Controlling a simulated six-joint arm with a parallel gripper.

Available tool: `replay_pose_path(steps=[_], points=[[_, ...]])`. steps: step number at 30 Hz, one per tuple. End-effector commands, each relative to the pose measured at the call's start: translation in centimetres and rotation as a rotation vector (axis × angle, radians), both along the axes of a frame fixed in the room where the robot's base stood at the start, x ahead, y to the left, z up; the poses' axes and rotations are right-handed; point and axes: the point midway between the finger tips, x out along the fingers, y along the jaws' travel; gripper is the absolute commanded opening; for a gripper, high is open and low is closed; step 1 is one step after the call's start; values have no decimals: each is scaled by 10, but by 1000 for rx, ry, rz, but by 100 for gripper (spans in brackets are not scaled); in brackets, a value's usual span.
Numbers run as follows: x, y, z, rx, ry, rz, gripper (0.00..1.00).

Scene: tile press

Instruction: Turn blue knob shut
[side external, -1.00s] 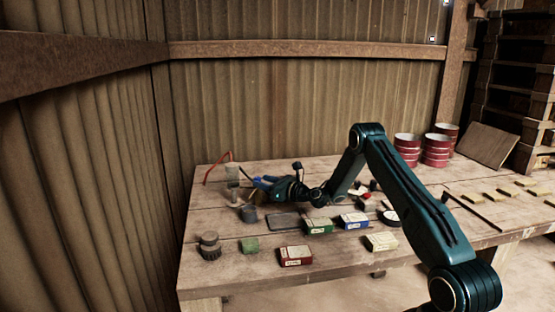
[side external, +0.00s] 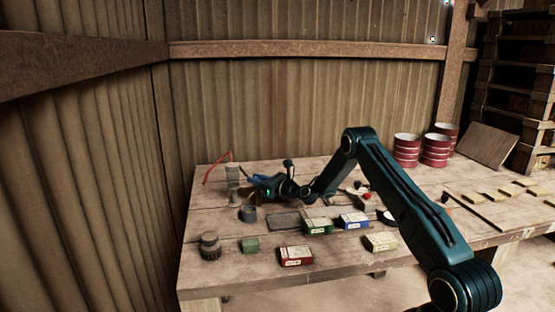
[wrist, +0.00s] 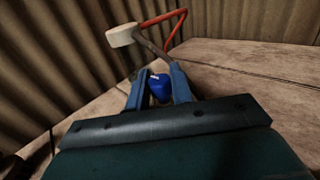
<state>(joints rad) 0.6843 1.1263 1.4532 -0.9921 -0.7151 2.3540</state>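The blue knob (wrist: 160,87) shows in the wrist view between the two blue fingers of my gripper (wrist: 159,75). It has a small white mark on top. The fingers are spread, one on each side of it, and a narrow gap shows beside the knob; I cannot tell whether either finger touches it. In the side external view my gripper (side external: 256,181) is low over the far left part of the table, pointing left. There the knob cannot be told apart from the blue fingers. Its base is hidden.
A red bent bar (wrist: 176,22) and a pale block (wrist: 122,35) stand just beyond the fingertips. The corrugated wall (side external: 300,110) is close behind.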

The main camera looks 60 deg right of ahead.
Motion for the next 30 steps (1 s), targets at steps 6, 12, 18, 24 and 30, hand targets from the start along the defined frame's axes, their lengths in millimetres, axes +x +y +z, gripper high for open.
replay_pose_path(steps=[6, 12, 18, 24, 30], points=[[0, 1, 0, 2, 1, -12, 0], [1, 1, 0, 4, 4, -82, 0], [1, 1, -1, 3, 6, -162, 0], [1, 0, -1, 3, 6, -224, 0], [0, 0, 0, 0, 2, -262, 0]])
